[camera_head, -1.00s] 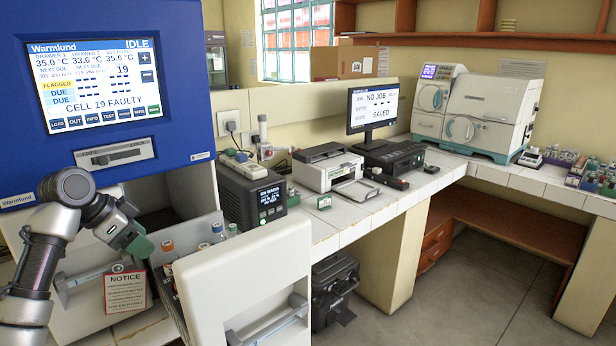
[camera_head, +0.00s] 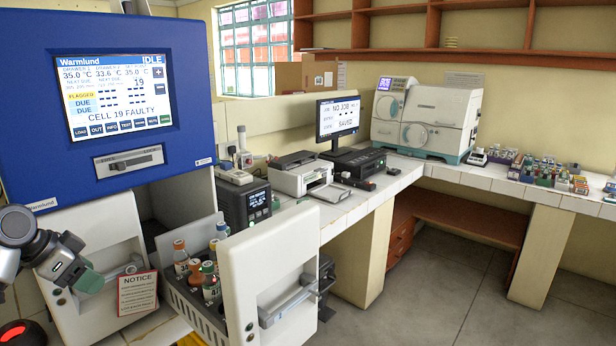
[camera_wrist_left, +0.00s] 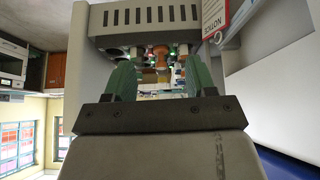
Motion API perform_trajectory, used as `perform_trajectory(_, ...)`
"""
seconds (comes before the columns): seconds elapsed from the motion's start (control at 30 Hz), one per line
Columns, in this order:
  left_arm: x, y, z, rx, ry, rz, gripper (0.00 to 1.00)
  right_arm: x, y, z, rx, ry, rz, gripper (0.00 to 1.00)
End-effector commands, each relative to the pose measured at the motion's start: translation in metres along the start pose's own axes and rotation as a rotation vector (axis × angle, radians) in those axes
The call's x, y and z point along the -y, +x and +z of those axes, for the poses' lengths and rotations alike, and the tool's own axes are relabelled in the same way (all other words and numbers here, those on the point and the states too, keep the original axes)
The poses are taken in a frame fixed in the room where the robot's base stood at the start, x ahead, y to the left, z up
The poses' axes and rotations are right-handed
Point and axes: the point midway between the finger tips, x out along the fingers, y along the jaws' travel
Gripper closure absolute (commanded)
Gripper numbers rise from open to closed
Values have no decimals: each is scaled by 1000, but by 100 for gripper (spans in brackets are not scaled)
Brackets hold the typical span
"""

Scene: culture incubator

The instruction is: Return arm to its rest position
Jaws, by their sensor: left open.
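My left arm comes in at the left edge of the head view, and its left gripper (camera_head: 92,279) is low in front of the incubator's closed drawer front (camera_head: 95,240). In the left wrist view the two green fingers of this gripper (camera_wrist_left: 160,78) stand apart with nothing held between them. Beyond them is the pulled-out incubator drawer (camera_wrist_left: 150,16) with bottles in it. In the head view the open drawer (camera_head: 262,245) holds several capped bottles (camera_head: 211,285), to the right of the gripper and apart from it. My right gripper is not in view.
The blue incubator (camera_head: 130,190) reads IDLE and "CELL 19 FAULTY". A red-edged notice (camera_head: 137,293) hangs between the drawers. A black device (camera_head: 243,203), printer (camera_head: 300,175) and monitor (camera_head: 338,117) stand on the counter. Open floor (camera_head: 430,280) lies to the right.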

Motion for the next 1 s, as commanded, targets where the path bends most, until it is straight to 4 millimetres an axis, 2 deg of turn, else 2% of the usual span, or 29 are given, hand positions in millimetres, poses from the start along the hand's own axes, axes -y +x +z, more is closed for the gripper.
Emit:
perform_trajectory(0.17,6,35,11,10,-68,-5,44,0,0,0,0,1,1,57)
perform_trajectory(0.37,12,90,35,33,-169,-25,44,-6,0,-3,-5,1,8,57)
perform_trajectory(0.57,11,166,79,79,-292,-61,44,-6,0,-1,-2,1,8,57)
perform_trajectory(0.67,2,218,118,121,-367,-93,44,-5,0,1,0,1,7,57)
perform_trajectory(0.7,-4,241,138,142,-396,-110,44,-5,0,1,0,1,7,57)
perform_trajectory(0.77,-16,274,170,175,-436,-135,44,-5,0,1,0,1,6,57)
perform_trajectory(0.9,-54,339,248,250,-497,-194,44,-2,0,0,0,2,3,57)
perform_trajectory(1.0,-91,376,305,303,-516,-229,44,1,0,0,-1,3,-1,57)
